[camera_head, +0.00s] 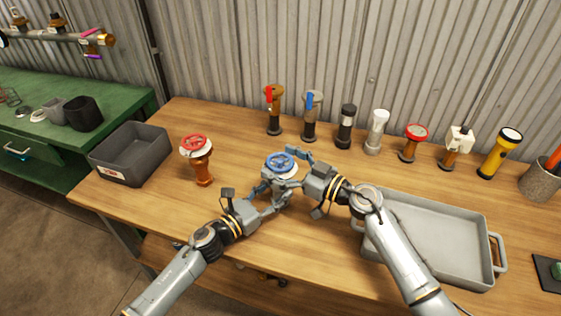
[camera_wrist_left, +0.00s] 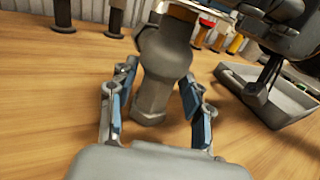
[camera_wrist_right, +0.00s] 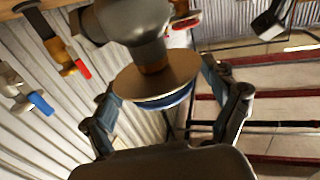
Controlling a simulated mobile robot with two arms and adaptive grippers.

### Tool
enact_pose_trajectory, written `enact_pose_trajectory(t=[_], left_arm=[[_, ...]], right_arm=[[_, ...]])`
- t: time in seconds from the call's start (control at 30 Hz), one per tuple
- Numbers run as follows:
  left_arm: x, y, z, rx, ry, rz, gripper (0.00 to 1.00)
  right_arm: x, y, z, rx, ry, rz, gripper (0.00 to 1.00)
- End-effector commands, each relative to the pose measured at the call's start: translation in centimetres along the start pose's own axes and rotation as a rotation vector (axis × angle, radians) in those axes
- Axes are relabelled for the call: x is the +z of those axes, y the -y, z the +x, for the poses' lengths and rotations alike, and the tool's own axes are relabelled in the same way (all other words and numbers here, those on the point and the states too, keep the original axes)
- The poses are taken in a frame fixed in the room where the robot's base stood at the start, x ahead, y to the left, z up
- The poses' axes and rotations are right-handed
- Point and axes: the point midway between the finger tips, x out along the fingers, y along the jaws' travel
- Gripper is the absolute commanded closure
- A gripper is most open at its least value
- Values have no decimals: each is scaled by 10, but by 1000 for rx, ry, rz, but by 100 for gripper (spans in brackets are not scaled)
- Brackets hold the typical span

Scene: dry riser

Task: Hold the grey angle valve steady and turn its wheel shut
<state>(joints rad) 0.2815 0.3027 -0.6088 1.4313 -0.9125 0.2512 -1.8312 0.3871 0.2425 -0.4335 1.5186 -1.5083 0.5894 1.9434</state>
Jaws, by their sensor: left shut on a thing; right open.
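The grey angle valve (camera_wrist_left: 163,60) stands upright on the wooden table in front of me; its blue wheel (camera_head: 280,161) is on top. My left gripper (camera_head: 270,199) comes in low from the left and is shut on the valve's grey body, with one finger on each side in the left wrist view (camera_wrist_left: 158,98). My right gripper (camera_head: 296,168) is at wheel height on the right and is open. In the right wrist view, its fingers (camera_wrist_right: 165,97) stand on either side of the wheel's round disc and blue rim (camera_wrist_right: 160,101). The grippers partly hide the valve body in the head view.
An orange valve with a red wheel (camera_head: 197,160) stands left, beside a grey bin (camera_head: 130,153). Several fittings and torches, including a yellow one (camera_head: 499,153), line the back. A grey tray (camera_head: 437,236) lies under my right arm. The front left table is clear.

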Motion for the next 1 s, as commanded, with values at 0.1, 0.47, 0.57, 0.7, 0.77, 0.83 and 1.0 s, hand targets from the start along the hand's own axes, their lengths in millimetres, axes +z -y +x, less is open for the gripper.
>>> enact_pose_trajectory(t=[0.1, 0.47, 0.57, 0.7, 0.77, 0.83, 1.0], left_arm=[[0, 0, 0, 0, 0, 0, 100], [0, 0, 0, 0, 0, 1, 100], [0, 0, 0, -1, 0, 2, 100], [0, 1, 0, -2, 0, 3, 100], [0, 1, 0, -2, 0, 3, 100], [0, 1, 0, -3, 0, 2, 100], [0, 2, 0, -4, 0, 1, 100]], right_arm=[[0, 0, 0, 0, 0, 0, 34], [1, 0, 0, 19, 5, 0, 69], [3, 0, 0, 70, 12, -1, 69], [0, 4, 2, 150, -4, -1, 69], [-3, 5, 3, 177, -13, 0, 69], [-4, 6, 4, 207, -16, 0, 69], [-4, 5, 4, 296, -17, 6, 69]])
